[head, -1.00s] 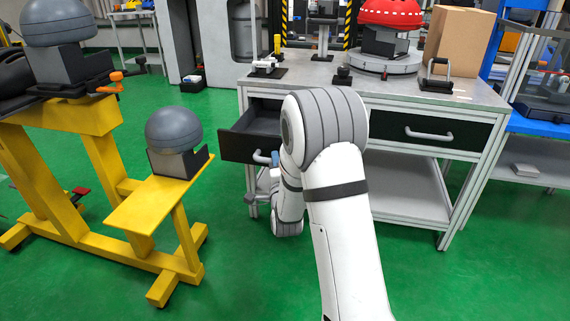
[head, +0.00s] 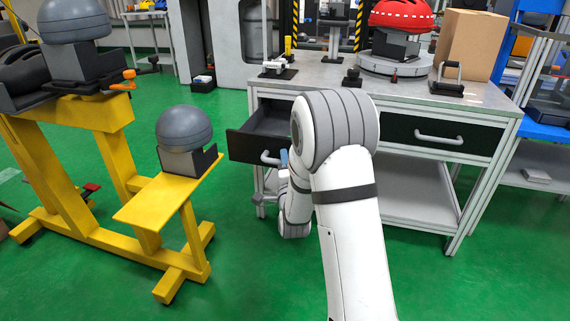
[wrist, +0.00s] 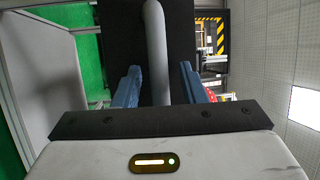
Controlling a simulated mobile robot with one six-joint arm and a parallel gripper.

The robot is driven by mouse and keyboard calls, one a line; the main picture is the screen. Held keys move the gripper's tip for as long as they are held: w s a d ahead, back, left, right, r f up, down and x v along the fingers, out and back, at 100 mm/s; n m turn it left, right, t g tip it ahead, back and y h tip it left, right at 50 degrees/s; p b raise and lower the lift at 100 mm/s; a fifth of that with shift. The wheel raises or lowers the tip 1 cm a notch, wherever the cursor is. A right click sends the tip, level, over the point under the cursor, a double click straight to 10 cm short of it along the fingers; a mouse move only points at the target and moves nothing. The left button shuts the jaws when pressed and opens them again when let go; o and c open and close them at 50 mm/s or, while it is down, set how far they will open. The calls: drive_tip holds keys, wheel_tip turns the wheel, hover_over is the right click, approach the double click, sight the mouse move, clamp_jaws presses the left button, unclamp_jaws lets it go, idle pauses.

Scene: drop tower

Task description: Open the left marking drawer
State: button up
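The left marking drawer (head: 250,147) is pulled out from the left side of the workbench, with its dark inside showing. Its grey bar handle (head: 269,158) is on the black front, and the bar also runs down the middle of the wrist view (wrist: 154,40). My gripper (wrist: 161,85) has its two blue fingers on either side of the bar. A gap shows on the right side of the bar, and the left finger is close to it.
The workbench (head: 330,75) carries a red helmet (head: 400,14), a cardboard box (head: 470,45) and small fixtures. A closed right drawer (head: 445,136) is in the same bench. A yellow stand (head: 165,200) with a grey dome (head: 184,127) stands close to the left. Green floor is clear in front.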

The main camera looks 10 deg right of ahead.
drive_tip(key=s+f+p, duration=0.1)
drive_tip(key=s, duration=0.6)
drive_tip(key=shift+s+a+f, duration=0.2)
drive_tip(key=shift+s+a, duration=0.1)
drive_tip(key=shift+a, duration=0.1)
